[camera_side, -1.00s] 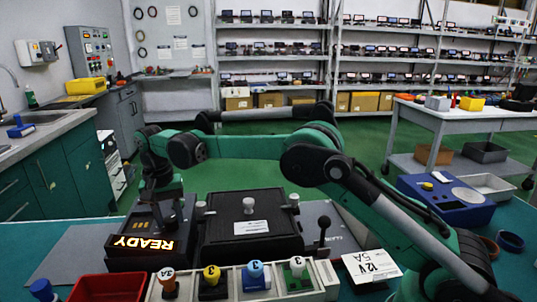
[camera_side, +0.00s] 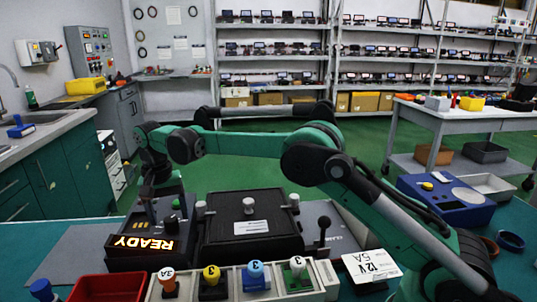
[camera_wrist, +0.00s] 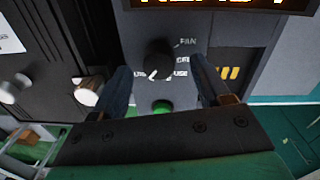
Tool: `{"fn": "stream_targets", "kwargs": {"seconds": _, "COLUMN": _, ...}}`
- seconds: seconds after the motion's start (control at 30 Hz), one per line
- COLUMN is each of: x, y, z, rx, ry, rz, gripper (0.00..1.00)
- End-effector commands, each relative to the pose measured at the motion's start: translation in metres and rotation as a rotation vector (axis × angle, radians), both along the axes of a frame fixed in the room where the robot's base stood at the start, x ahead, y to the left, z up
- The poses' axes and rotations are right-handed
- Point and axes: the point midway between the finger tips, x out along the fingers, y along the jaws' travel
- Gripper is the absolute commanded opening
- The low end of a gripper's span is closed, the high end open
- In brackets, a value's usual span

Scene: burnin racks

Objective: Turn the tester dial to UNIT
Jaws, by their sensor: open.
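The tester (camera_side: 122,264) stands at the front left in the side view, with a lit READY display (camera_side: 140,245). In the wrist view its black dial (camera_wrist: 158,60) has a white pointer mark at its lower edge, toward the picture's bottom left. The label FAN is readable at its upper right; the labels below it are partly hidden, so I cannot tell the selected setting. My gripper (camera_wrist: 162,68) is open, its fingers on either side of the dial, with visible gaps and no clear contact. In the side view my gripper (camera_side: 163,195) is above the tester's panel.
A green button (camera_wrist: 162,106) sits just below the dial, between my fingers. A black fixture (camera_side: 250,228) with pale knobs stands close to the right of the tester. A row of coloured-top plugs (camera_side: 210,276) and a red tray (camera_side: 108,288) lie in front.

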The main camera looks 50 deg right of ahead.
Motion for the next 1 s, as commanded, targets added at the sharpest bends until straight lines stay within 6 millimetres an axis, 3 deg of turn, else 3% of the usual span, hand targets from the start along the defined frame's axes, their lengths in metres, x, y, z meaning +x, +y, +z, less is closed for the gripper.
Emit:
{"fn": "stream_targets", "kwargs": {"seconds": 0.3, "x": 0.001, "y": 0.002, "z": 0.04, "rx": -0.001, "ry": -0.001, "rz": 0.0, "gripper": 0.7}}
{"fn": "stream_targets", "kwargs": {"seconds": 0.83, "x": 0.0, "y": 0.001, "z": 0.052, "rx": 0.001, "ry": -0.008, "rz": 0.006, "gripper": 0.7}}
{"fn": "stream_targets", "kwargs": {"seconds": 1.0, "x": -0.01, "y": -0.006, "z": 0.072, "rx": 0.011, "ry": -0.063, "rz": 0.066, "gripper": 0.7}}
